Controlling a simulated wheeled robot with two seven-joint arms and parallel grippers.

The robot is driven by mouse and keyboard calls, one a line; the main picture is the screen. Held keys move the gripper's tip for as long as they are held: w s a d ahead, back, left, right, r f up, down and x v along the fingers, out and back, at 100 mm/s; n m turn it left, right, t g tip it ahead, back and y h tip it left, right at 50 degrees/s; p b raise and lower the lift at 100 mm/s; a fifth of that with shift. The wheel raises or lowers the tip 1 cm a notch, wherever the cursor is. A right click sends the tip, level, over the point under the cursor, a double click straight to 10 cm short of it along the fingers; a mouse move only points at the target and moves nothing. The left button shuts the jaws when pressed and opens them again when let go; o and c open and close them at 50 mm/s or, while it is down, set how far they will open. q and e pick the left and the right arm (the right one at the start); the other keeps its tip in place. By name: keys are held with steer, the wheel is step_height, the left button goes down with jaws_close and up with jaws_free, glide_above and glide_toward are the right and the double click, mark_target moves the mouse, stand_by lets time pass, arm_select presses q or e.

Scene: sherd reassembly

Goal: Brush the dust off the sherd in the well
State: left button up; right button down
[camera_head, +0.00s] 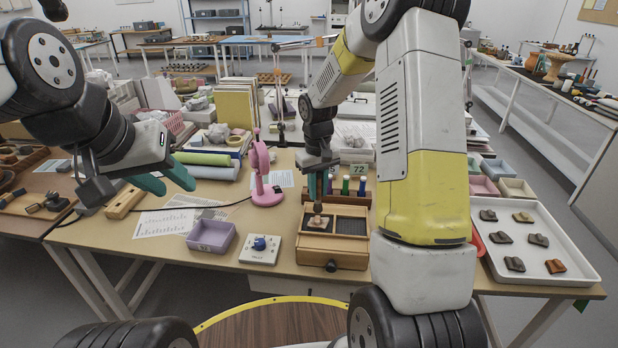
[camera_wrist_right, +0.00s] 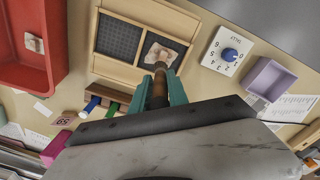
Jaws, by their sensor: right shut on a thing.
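A wooden box (camera_head: 333,255) with two wells stands on the table; it also shows in the right wrist view (camera_wrist_right: 140,12). One well holds a pale sherd (camera_wrist_right: 151,47); the other has a dark gridded floor (camera_wrist_right: 118,40). My right gripper (camera_wrist_right: 161,90) is shut on a brush (camera_wrist_right: 158,92) with a brown handle. The brush points down into the sherd's well, its tip at or just above the sherd; contact is unclear. In the head view my right gripper (camera_head: 318,182) is above the box. My left gripper (camera_head: 162,182) is open and empty over the table's left side.
A dial block with a blue knob (camera_head: 260,249) and a purple tray (camera_head: 211,236) stand left of the box. A pink stand (camera_head: 264,178) and colour-topped bottles (camera_head: 345,186) are behind. A white tray (camera_head: 572,238) of several sherds lies right. A red tray (camera_wrist_right: 58,45) holds another piece.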

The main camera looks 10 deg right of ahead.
steer(key=shift+f, duration=0.95)
